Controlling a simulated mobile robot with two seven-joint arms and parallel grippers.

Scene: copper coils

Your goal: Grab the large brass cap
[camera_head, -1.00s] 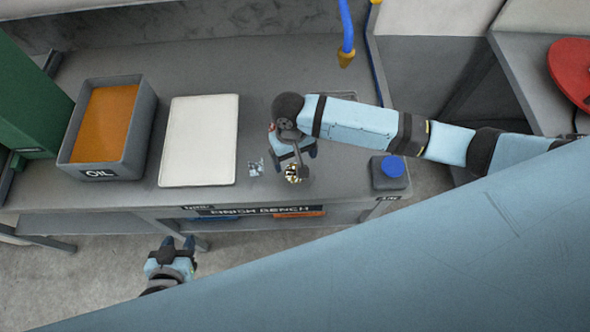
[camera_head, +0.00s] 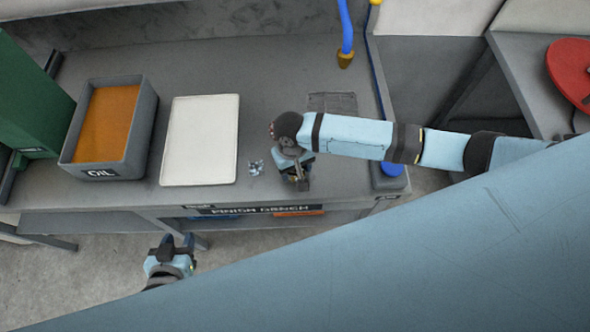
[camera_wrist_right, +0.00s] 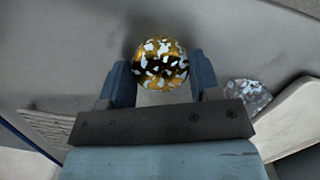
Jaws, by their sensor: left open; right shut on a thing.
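The large brass cap (camera_wrist_right: 160,63) shows in the right wrist view as a round, shiny gold piece with white and black reflections. It sits between the two blue fingers of my right gripper (camera_wrist_right: 162,78), which is shut on it. In the head view my right gripper (camera_head: 298,180) is over the front part of the bench, and it hides the cap there. My left gripper (camera_head: 176,242) is open and empty, in front of the bench over the floor.
A small silvery piece (camera_head: 256,167) lies left of my right gripper. A white board (camera_head: 200,140), a grey OIL bin (camera_head: 142,130) and a dark ribbed mat (camera_head: 333,103) are on the bench (camera_head: 270,90). A blue nozzle hose (camera_head: 346,30) hangs behind. My right arm partly covers a blue-topped box (camera_head: 392,168).

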